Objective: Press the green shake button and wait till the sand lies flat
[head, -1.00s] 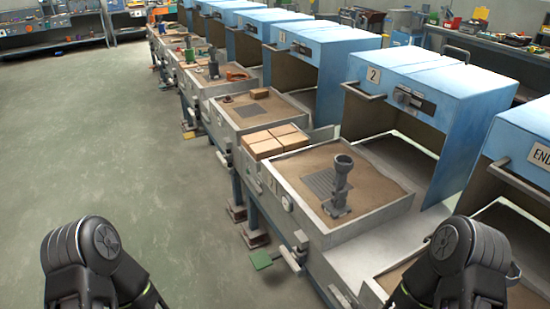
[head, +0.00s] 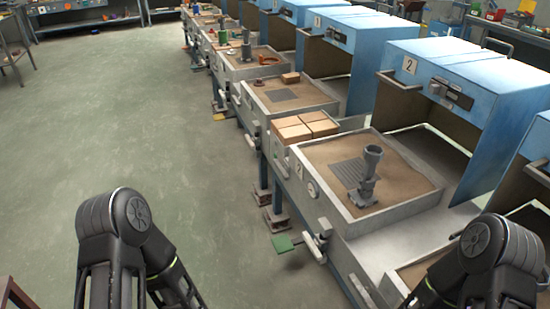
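A sand box (head: 420,203) with light metal walls stands on the near bench, and brown sand (head: 330,155) fills it. The sand looks fairly level, but small unevenness is too fine to tell. A grey upright piece with a round cup top (head: 369,172) stands in the sand beside a dark grid plate (head: 352,172). Black links of both my arms show at the bottom left and bottom right, with neither gripper visible.
Cardboard-coloured blocks (head: 294,135) sit behind the box. A blue hood marked 2 (head: 450,65) stands on its right. Similar sand stations run into the distance. A light lever (head: 312,247) juts from the bench front. The grey floor (head: 150,130) on the left is open.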

